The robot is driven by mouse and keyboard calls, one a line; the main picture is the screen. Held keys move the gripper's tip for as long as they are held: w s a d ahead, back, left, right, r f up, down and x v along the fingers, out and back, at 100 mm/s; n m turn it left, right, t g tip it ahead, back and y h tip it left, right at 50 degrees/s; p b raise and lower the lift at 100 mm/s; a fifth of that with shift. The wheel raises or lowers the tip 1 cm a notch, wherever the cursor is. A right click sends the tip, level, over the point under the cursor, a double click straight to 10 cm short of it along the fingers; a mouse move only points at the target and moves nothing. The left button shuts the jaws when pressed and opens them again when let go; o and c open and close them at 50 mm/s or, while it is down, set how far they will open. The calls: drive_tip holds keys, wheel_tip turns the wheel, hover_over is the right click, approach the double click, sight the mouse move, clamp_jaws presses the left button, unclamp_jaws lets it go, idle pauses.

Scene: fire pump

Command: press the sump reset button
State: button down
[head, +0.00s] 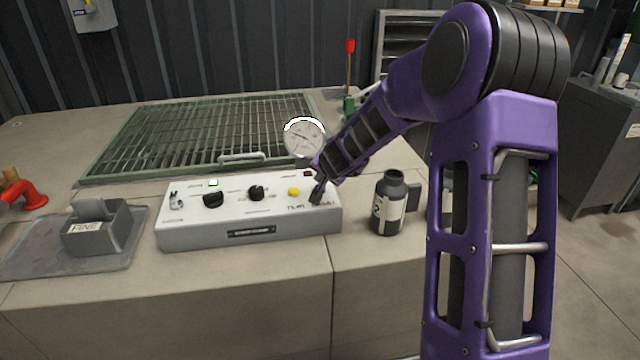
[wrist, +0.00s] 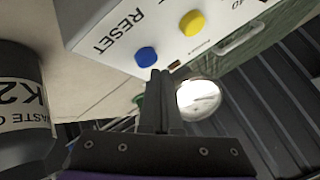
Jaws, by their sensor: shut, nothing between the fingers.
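The control box (head: 250,238) has a pale top panel and stands on the bench. In the wrist view a blue button (wrist: 146,57) sits on its panel beside the printed word RESET, with a yellow button (wrist: 192,22) near it. The yellow button (head: 294,191) also shows in the head view; the blue one is hidden there behind my gripper (head: 318,195). My gripper (wrist: 160,74) is shut and empty, its tips close beside the blue button. I cannot tell whether they touch it.
A dark bottle (head: 390,205) stands right of the box, close to my arm. A round gauge (head: 304,138) rises behind the box, before a green-framed grating (head: 190,130). A grey bin (head: 97,232) sits on a tray at left. Black knobs (head: 213,199) stand up from the panel.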

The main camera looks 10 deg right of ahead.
drive_tip(key=shift+r, duration=0.25)
wheel_tip(320, 180, up, 5)
drive_tip(key=p, duration=0.4)
drive_tip(key=shift+p, duration=0.35)
drive_tip(key=shift+f, duration=0.1)
idle(0.4)
